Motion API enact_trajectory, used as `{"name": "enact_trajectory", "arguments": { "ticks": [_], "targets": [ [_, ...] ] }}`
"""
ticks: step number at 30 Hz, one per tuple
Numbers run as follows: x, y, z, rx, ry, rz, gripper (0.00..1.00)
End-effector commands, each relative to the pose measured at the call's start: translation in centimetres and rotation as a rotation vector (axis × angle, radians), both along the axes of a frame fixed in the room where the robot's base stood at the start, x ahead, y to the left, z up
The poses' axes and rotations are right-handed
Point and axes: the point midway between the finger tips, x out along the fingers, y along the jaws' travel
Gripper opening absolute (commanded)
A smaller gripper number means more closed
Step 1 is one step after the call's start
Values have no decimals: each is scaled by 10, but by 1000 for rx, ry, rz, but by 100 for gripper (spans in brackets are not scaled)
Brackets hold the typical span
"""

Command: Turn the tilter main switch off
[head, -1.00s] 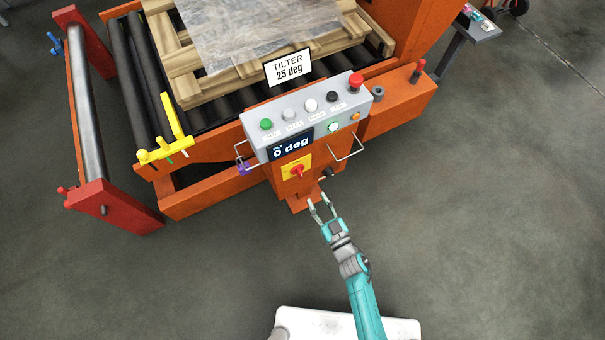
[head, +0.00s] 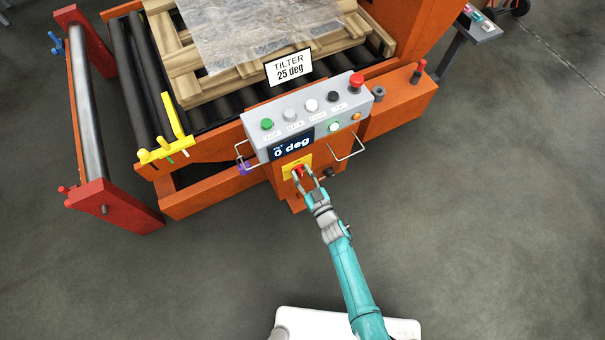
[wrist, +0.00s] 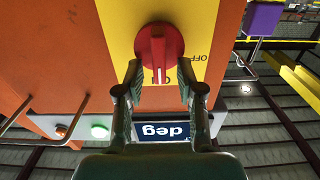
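The tilter main switch is a red rotary knob (wrist: 160,50) on a yellow plate (wrist: 204,40), on the orange front of the control post. In the wrist view an "OFF" mark is printed on the plate to the right of the knob, and a pale line on the knob points down the picture. In the head view the knob (head: 298,172) is partly covered by my gripper (head: 303,175). In the wrist view my gripper (wrist: 159,78) is open, with one finger on each side of the knob's lower part. I cannot tell whether the fingers touch it.
Above the switch is a grey control box (head: 300,116) with several buttons, a red mushroom button (head: 356,80) and a display (head: 292,146) reading 0 deg. Wire handles (head: 348,151) stick out on both sides. A purple padlock-like item (head: 243,168) hangs at left.

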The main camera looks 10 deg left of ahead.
Motion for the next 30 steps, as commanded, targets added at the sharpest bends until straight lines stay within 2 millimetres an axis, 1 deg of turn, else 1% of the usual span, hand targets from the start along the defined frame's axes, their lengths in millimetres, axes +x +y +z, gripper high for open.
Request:
{"name": "enact_trajectory", "arguments": {
  "ticks": [6,7,8,9,11,23,30],
  "targets": [
    [0,0,0,0,0,0,38],
    [0,0,0,0,0,0,32],
    [0,0,0,0,0,0,25],
    [0,0,0,0,0,0,15],
    [0,0,0,0,0,0,0],
    [0,0,0,-21,-14,0,0],
    [-2,3,0,-119,-81,0,0]
  ]
}}
